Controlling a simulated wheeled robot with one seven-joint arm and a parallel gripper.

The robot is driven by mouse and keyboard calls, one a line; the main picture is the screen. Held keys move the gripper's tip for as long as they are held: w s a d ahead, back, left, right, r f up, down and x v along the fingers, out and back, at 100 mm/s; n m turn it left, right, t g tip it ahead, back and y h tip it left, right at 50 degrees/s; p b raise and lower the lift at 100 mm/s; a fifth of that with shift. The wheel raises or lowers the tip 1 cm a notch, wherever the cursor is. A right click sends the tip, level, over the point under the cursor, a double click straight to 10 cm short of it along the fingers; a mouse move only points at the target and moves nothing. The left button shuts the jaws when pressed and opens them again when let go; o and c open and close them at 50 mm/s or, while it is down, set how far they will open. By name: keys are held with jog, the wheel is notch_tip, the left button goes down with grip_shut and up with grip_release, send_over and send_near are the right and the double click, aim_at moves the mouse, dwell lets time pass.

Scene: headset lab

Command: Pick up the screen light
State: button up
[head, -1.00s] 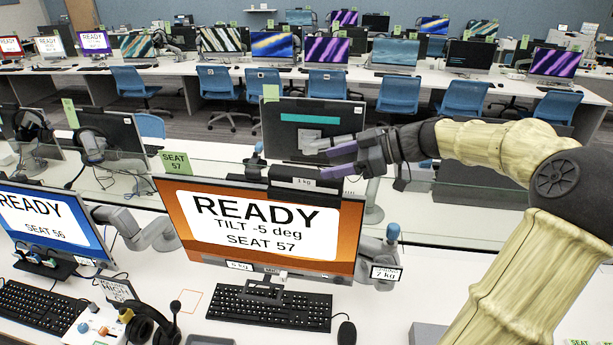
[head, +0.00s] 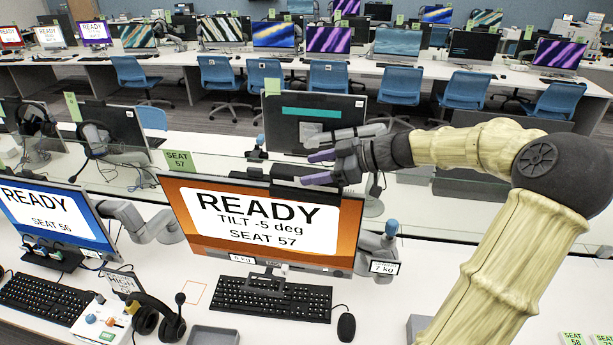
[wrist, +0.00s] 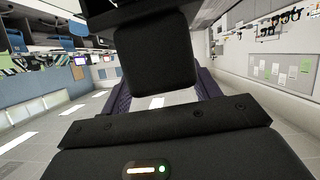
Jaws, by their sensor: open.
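The screen light (head: 285,187) is a black bar on the top edge of the orange READY monitor (head: 180,215) at seat 57. My gripper (head: 306,168) has purple fingers that point left, and it is open. In the head view its fingers overlap the right part of the light and hide some of it; whether they touch it I cannot tell. In the wrist view, the purple fingers (wrist: 160,92) flank a large black block (wrist: 158,55); I cannot tell whether that block is the light.
A glass divider (head: 420,220) runs behind the monitor, with another monitor (head: 350,110) beyond it. A keyboard (head: 270,298), a mouse (head: 346,325) and a headset (head: 155,315) lie in front. The desk right of the mouse is partly clear.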

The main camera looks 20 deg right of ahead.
jog(key=shift+s+r, duration=0.1)
jog(key=shift+s, duration=0.05)
jog(key=c, duration=0.5)
grip_shut()
jog(key=shift+w+r+b, duration=0.2)
jog(key=shift+r+b, duration=0.1)
jog(key=shift+r, duration=0.35)
notch_tip(320, 180, up, 9)
jog(key=b, duration=0.2)
jog(key=shift+f, duration=0.15)
